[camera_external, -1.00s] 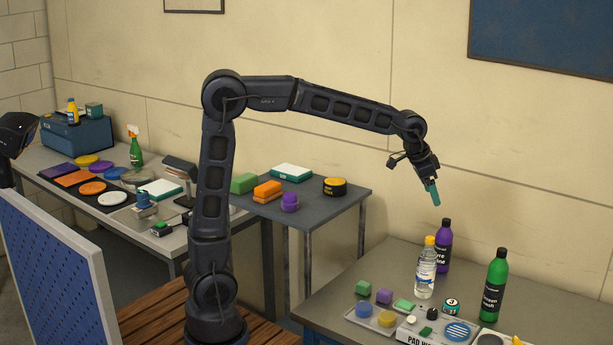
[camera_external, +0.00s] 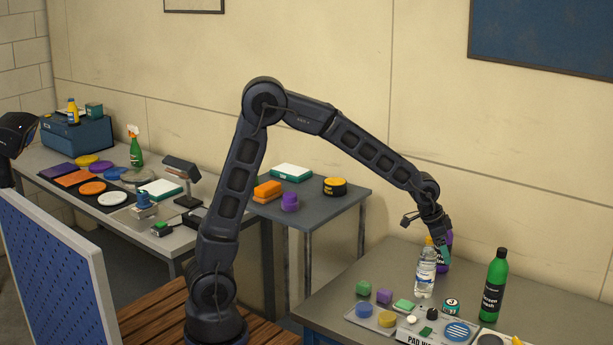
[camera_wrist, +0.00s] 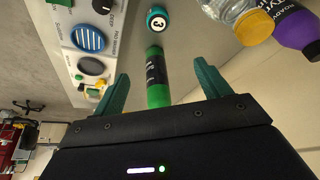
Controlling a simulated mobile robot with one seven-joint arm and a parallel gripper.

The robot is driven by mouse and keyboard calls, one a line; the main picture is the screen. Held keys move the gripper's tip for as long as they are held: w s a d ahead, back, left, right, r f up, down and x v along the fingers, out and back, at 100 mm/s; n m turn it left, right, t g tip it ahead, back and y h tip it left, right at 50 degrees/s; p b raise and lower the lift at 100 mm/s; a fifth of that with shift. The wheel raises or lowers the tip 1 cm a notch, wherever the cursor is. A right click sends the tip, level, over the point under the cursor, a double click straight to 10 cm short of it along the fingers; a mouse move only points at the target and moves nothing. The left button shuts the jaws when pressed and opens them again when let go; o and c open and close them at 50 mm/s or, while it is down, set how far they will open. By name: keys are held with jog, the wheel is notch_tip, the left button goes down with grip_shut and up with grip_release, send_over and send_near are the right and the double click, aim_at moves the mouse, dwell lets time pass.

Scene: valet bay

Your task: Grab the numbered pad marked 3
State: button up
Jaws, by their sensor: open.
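The numbered pad marked 3 (camera_external: 451,306) is a small teal round piece with a white disc and a 3 on it. It lies on the right-hand table, in front of the clear bottle. In the wrist view the pad (camera_wrist: 158,20) shows near the top, ahead of the jaws and apart from them. My gripper (camera_external: 443,255) points down above the back of that table, near the clear bottle and the purple bottle. In the wrist view my gripper's two teal fingers (camera_wrist: 163,88) are spread with nothing held between them.
The yellow-capped clear bottle (camera_external: 425,275) and the purple bottle (camera_wrist: 297,25) stand close to my gripper. A pad washer (camera_external: 432,332) with a blue striped disc, and a tray of coloured pieces (camera_external: 372,319), are at the front.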

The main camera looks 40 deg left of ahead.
send_near(450, 302)
jog(key=x, duration=0.4)
jog(key=shift+s+a+f, duration=0.1)
jog(key=shift+s+f, duration=0.15)
jog(key=shift+f, duration=0.2)
jog(key=shift+w+d+x, duration=0.1)
jog(key=shift+x, duration=1.2)
jog(key=shift+w+d+x, duration=0.15)
jog(key=shift+x, duration=1.15)
jog(key=shift+r, duration=0.2)
jog(key=c, duration=1.1)
jog(key=shift+o, duration=0.2)
